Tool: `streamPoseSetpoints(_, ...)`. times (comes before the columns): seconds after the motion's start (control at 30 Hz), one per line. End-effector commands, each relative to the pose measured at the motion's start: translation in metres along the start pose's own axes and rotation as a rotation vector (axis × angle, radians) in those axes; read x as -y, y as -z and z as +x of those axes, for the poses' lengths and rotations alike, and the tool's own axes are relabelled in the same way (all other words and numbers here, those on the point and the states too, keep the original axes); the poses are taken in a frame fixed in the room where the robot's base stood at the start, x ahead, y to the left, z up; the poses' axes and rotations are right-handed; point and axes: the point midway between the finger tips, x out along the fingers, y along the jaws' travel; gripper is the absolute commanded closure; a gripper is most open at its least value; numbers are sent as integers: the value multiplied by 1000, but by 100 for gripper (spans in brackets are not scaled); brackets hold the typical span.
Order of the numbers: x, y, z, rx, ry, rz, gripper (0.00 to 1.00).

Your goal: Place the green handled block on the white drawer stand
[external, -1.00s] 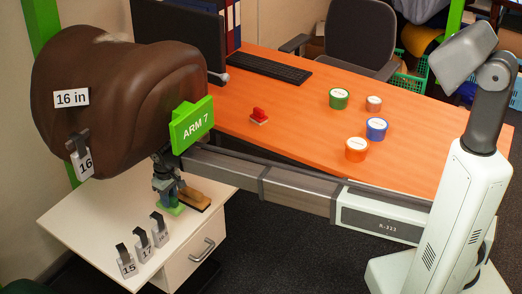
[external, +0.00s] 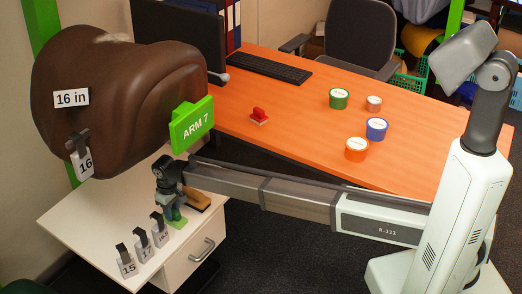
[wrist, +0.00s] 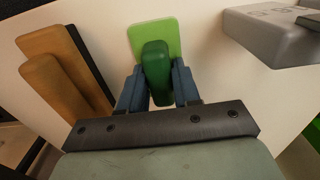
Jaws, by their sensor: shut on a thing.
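The green handled block has a light green base (wrist: 152,35) and a dark green handle (wrist: 157,72). My gripper (wrist: 158,92) is shut on the handle, one blue-grey finger on each side. In the external view the block (external: 177,222) shows under my gripper (external: 174,208), over the right part of the white drawer stand (external: 95,212), near its front edge. I cannot tell whether its base touches the top.
A brown wooden block (external: 197,202) is close beside the green block; it also shows in the wrist view (wrist: 62,75). Several numbered grey handled blocks (external: 143,247) stand at the stand's front. A large brown saddle form (external: 115,100) overhangs the stand.

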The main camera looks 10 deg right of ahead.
Motion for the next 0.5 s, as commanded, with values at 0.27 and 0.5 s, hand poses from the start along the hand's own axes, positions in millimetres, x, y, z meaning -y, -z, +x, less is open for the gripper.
streamPoseSetpoints(0.27,0,0,0,0,0,0,43)
streamPoseSetpoints(0.5,0,0,0,0,0,0,43)
